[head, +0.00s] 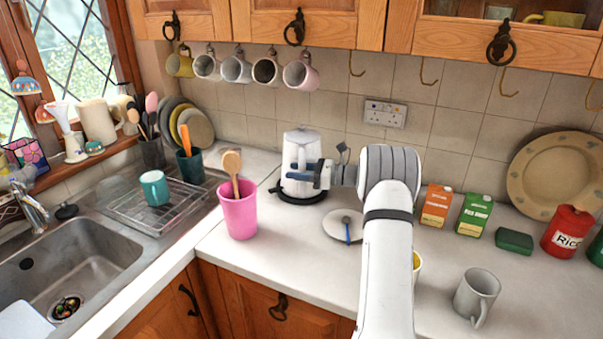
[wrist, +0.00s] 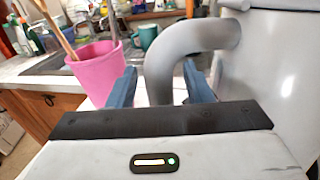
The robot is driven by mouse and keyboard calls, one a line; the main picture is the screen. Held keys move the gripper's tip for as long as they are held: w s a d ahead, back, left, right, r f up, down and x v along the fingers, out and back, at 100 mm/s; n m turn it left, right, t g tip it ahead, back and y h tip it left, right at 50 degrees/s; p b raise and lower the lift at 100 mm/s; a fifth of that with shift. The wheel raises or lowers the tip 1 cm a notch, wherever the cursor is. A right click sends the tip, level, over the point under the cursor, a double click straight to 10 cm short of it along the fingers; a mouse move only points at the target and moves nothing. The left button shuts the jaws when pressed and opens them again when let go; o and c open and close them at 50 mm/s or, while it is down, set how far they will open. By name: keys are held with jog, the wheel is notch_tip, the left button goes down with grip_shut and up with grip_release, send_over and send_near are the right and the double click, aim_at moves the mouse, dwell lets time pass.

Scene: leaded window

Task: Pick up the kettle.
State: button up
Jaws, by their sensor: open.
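The kettle (head: 299,146), whitish grey with a lid, stands upright on a dark round base (head: 299,196) on the counter, near the tiled wall. My gripper (head: 306,171) is in front of it and covers part of its body in the head view. In the wrist view the kettle's smooth body (wrist: 277,70) fills the right side. Its curved grey handle (wrist: 165,60) passes between the two blue fingers of my open gripper (wrist: 160,72). I cannot tell whether either finger touches the handle.
A pink tumbler (head: 239,211) with a wooden spoon stands left of the kettle. A plate with a blue-handled utensil (head: 345,228) lies to the right, beside my arm. A grey mug (head: 477,294) is further right. Cups (head: 300,74) hang above along the wall.

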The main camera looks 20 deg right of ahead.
jog(key=shift+w+a, duration=0.2)
jog(key=shift+a, duration=0.05)
grip_shut()
dwell(0.3)
dwell(0.8)
jog(key=shift+r, duration=0.15)
